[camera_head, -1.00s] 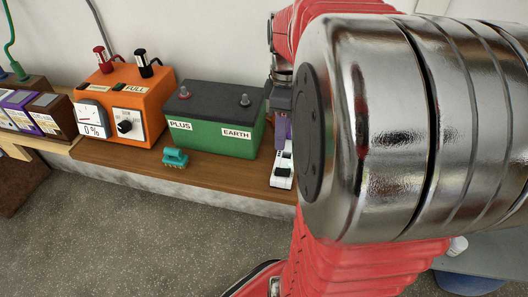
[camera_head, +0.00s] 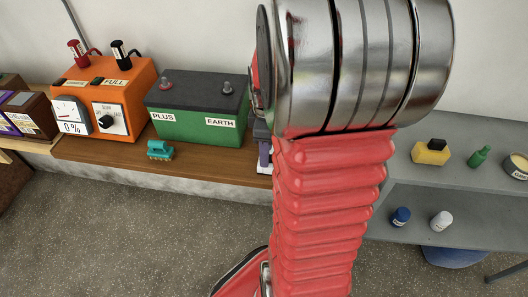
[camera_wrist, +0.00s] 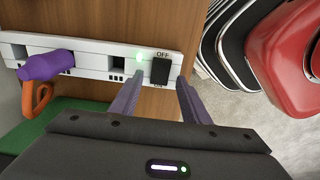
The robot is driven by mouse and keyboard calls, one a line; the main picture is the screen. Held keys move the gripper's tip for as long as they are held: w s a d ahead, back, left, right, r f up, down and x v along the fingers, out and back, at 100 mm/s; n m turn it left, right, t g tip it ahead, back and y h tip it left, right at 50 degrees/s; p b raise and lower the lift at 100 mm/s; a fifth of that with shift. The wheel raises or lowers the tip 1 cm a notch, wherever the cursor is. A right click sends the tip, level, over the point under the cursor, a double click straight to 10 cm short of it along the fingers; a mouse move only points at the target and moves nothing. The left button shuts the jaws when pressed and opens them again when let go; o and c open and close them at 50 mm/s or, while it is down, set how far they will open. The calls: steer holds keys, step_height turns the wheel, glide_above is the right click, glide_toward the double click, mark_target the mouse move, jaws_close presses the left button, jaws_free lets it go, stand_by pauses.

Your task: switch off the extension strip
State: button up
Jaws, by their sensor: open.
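The white extension strip (camera_wrist: 95,58) runs across the upper wrist view. A purple plug with an orange cord (camera_wrist: 45,65) sits in its left part. My gripper (camera_wrist: 160,80) is open and empty. Its two fingertips lie either side of the switch's lower end in the picture; I cannot tell whether they touch. In the head view only a small white end of the strip (camera_head: 265,157) shows, the rest hidden behind my arm.
A green battery (camera_head: 197,115), an orange charger (camera_head: 105,95) and a small teal object (camera_head: 160,149) stand on the wooden bench (camera_head: 110,150) to the left. A grey shelf (camera_head: 410,175) with small bottles is at the right. A red and black shape fills the wrist view's right.

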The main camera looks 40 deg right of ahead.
steer(key=shift+f, duration=0.3)
steer(key=shift+c, duration=0.5)
